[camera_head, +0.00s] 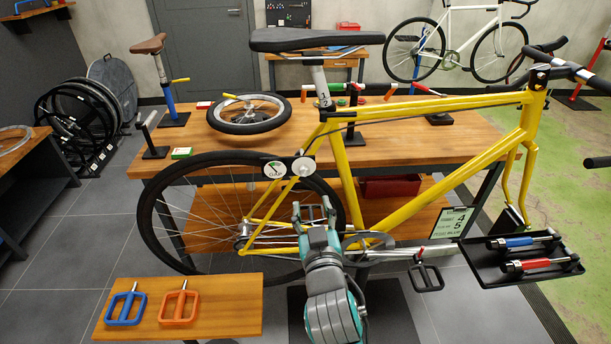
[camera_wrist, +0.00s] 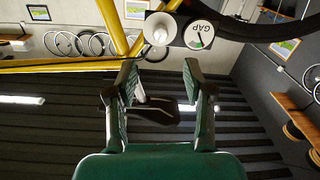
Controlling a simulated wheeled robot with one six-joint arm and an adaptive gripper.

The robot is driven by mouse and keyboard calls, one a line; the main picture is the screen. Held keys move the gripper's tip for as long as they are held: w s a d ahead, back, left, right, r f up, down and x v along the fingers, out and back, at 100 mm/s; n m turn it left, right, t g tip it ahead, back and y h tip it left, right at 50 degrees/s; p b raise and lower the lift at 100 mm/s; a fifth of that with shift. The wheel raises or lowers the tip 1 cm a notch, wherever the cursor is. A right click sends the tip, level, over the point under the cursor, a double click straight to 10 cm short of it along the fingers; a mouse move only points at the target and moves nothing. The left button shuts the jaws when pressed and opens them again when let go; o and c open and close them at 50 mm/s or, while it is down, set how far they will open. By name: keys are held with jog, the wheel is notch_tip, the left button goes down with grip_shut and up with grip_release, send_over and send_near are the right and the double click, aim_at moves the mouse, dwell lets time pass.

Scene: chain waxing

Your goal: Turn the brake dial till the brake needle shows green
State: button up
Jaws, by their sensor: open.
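The brake dial is a pale round knob (camera_head: 303,167) on a dark plate by the rear of the yellow bike (camera_head: 345,165); it also shows in the wrist view (camera_wrist: 160,29). Beside it on the same plate is the white brake gauge (camera_head: 274,169), marked GAP, which appears upside down in the wrist view (camera_wrist: 200,34). A dark needle and a small green patch show on its face; I cannot tell exactly where the needle points. My gripper (camera_head: 314,207) is open and empty, below the dial in the head view and apart from it.
The bike's saddle (camera_head: 317,39) and rear wheel (camera_head: 150,222) are close to my arm. A workbench (camera_head: 420,145) with a loose wheel (camera_head: 249,113) stands behind.

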aim_at(305, 173)
jog(key=w, duration=1.1)
jog(key=shift+a+r, duration=0.1)
jog(key=shift+a, duration=0.2)
grip_shut()
